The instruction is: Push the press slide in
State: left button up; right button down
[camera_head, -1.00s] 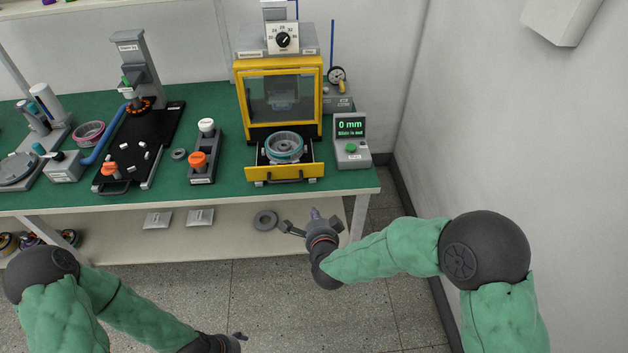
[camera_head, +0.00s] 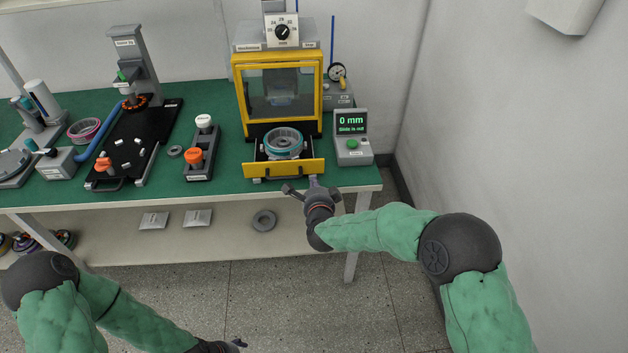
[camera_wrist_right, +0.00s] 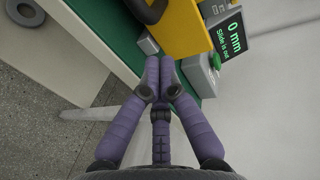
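The press (camera_head: 236,100) is a yellow-framed box with a clear window. Its slide (camera_head: 260,170) is pulled out toward me, with a yellow front and a dark handle, and carries a round teal-rimmed hub part (camera_head: 283,142). The slide's front also shows in the right wrist view (camera_wrist_right: 190,28). The display (camera_head: 351,124) reads "0 mm, Slide is out". My right gripper (camera_head: 314,180) is shut and empty, its purple fingertips together just in front of the slide's right end; I cannot tell whether they touch. My left gripper (camera_head: 238,344) is low at the bottom edge, mostly hidden.
A green button (camera_head: 352,143) sits below the display, right of the slide. A block with white and orange knobs (camera_head: 201,165) stands to the left, beside a black fixture (camera_head: 133,140). The table's front edge (camera_head: 230,191) runs below the slide. The right wall is close.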

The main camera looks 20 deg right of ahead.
aim_at(312, 170)
jog(key=shift+w+d+b, duration=0.25)
jog(key=shift+w, duration=0.6)
jog(key=shift+w+d+b, duration=0.2)
jog(key=shift+w+b, duration=0.05)
jog(key=shift+w, duration=0.6)
jog(key=shift+a+r, duration=0.1)
jog(key=shift+r, duration=0.05)
